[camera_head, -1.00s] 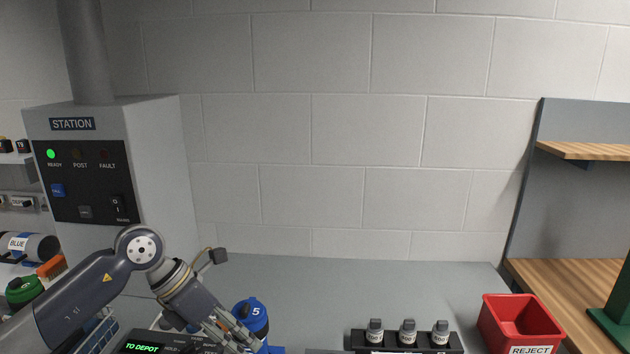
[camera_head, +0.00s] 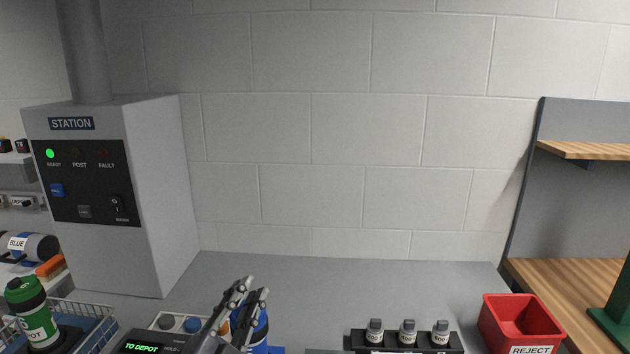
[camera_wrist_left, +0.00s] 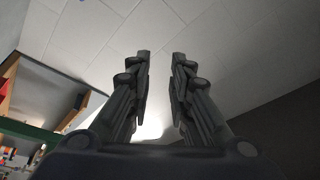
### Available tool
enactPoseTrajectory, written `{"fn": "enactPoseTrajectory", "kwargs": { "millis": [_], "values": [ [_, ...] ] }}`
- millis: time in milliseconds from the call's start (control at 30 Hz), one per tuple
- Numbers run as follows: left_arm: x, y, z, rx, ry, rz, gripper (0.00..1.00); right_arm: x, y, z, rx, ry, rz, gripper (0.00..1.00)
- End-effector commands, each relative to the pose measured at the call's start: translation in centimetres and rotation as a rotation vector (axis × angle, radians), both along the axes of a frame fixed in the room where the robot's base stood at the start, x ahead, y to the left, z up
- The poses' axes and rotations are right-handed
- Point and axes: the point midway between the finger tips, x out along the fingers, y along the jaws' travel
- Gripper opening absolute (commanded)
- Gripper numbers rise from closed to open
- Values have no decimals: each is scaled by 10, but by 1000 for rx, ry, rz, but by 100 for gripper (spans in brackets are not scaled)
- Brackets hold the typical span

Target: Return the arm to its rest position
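My left gripper (camera_head: 248,294) points upward at the bottom of the head view, in front of a blue canister (camera_head: 262,328) that it partly hides. In the left wrist view its two fingers (camera_wrist_left: 160,85) stand apart with nothing between them, against the ceiling. The gripper is open and empty. Whether it touches the canister cannot be told from the head view. My right gripper is in neither view.
The station box (camera_head: 120,190) stands at the left with its green READY lamp lit. Several small bottles sit in a black rack (camera_head: 358,340). A red REJECT bin (camera_head: 520,318) is at the right. The counter's middle back is clear.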

Motion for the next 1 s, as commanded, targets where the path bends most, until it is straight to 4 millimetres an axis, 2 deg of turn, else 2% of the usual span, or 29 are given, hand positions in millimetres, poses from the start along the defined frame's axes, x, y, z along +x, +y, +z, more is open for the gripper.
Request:
{"fn": "enactPoseTrajectory", "kwargs": {
  "millis": [33,167,267,300,400,500,600,800,1000],
  "values": [
    [-4,16,-27,-66,112,56,19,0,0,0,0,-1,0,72],
    [-25,52,-98,-206,400,195,19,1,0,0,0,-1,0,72],
    [-58,72,-157,-299,635,296,19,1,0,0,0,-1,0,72],
    [-76,78,-179,-332,732,333,19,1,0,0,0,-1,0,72],
    [-124,88,-227,-399,958,414,19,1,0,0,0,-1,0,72],
    [-171,91,-260,-443,1145,475,19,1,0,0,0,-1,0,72],
    [-213,90,-283,-474,1302,520,19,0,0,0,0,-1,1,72],
    [-294,85,-307,-511,1574,588,19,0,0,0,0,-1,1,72],
    [-277,83,-373,-498,1582,592,19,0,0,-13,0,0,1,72]
  ]
}}
